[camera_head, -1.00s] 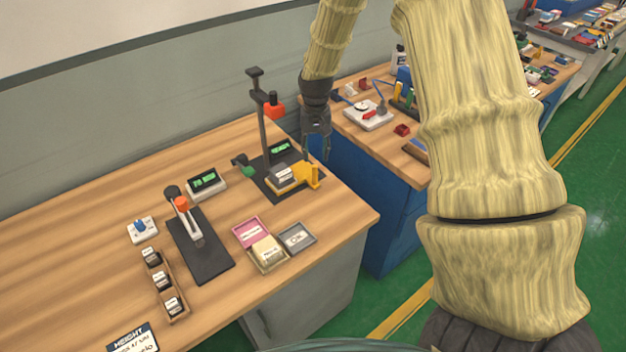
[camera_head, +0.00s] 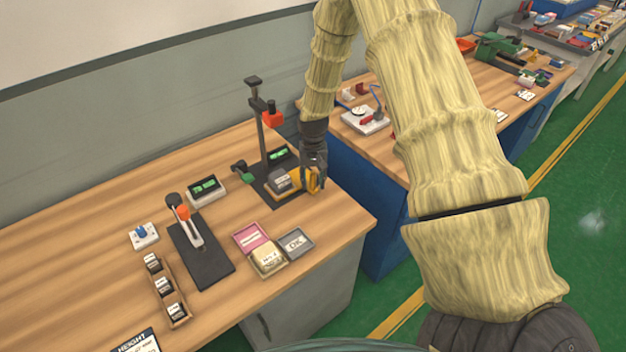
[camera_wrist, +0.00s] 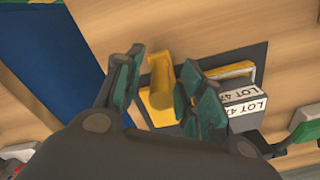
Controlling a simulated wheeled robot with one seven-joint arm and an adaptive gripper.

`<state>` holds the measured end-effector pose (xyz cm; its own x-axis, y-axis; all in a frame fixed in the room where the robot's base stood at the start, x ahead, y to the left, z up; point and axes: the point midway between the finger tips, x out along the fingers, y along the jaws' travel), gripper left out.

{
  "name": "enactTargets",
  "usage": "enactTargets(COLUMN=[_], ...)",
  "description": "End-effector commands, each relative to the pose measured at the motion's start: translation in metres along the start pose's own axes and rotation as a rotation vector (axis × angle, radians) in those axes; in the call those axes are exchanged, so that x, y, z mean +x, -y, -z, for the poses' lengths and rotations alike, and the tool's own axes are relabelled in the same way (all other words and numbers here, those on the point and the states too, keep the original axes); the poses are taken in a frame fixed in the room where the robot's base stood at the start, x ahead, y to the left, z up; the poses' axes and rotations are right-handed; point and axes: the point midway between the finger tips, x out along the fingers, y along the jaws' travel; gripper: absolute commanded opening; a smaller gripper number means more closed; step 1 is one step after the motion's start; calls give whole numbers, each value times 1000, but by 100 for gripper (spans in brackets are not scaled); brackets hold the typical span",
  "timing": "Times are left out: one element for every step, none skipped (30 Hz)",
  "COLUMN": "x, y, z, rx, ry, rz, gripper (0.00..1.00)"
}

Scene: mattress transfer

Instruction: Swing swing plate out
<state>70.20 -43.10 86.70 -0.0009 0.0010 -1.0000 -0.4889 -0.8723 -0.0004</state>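The swing plate is yellow, with an upright yellow handle (camera_wrist: 161,84), on the dark base of the height gauge stand (camera_head: 262,140). A grey block labelled LOT (camera_wrist: 243,106) sits on the plate; the block also shows in the head view (camera_head: 281,181). My gripper (camera_head: 314,186) is down at the plate's right end. In the wrist view, my gripper's green-padded fingers (camera_wrist: 163,80) are apart on either side of the yellow handle, with a gap visible on the left side. Part of the plate is hidden behind my gripper in the head view.
A second stand with an orange knob (camera_head: 183,213), a rack of labelled blocks (camera_head: 164,290), a pink tray (camera_head: 250,238) and a grey OK tray (camera_head: 296,243) are to the left and front. A green display (camera_head: 206,187) stands behind. Another bench lies right, across a gap.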

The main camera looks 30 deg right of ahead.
Motion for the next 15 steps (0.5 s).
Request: enactTargets(x=[3, 5, 8, 9, 10, 11, 12, 13, 13, 14, 14, 14, 14, 14, 14], y=[0, 0, 0, 0, 0, 0, 0, 0, 0, 0, 0, 0, 0, 0, 0], z=[0, 0, 0, 0, 0, 0, 0, 0, 0, 0, 0, 0, 0, 0, 0], rx=[0, 0, 0, 0, 0, 0, 0, 0, 0, 0, 0, 0, 0, 0, 0], ry=[0, 0, 0, 0, 0, 0, 0, 0, 0, 0, 0, -1, -1, -1, -1], rz=[0, 0, 0, 0, 0, 0, 0, 0, 0, 0, 0, 0, 0, 0, 0], gripper=[39, 39, 39, 39, 39, 39, 39, 39, 39, 39, 39, 39, 39, 39, 39])
